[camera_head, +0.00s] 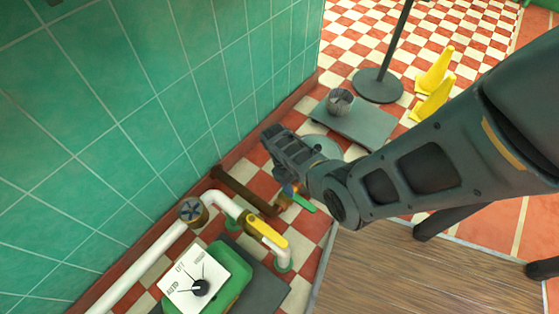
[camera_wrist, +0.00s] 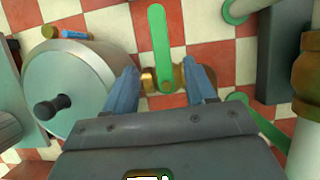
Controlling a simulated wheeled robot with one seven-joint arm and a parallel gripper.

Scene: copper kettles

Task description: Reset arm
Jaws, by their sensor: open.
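My gripper (camera_wrist: 163,88) is open in the wrist view, its two blue fingers spread apart. A green lever handle (camera_wrist: 159,45) on a brass valve (camera_wrist: 150,80) shows between and beyond the fingertips. Whether the fingers touch the valve I cannot tell. In the head view my arm reaches in from the right, and my gripper (camera_head: 288,188) points down near the green lever (camera_head: 303,203) by the tiled wall. The gripper's wrist partly hides the valve there.
A white pipe with a yellow lever (camera_head: 267,230) and a green box with a dial (camera_head: 200,285) stand at lower left. A wooden tabletop (camera_head: 420,275) lies below my arm.

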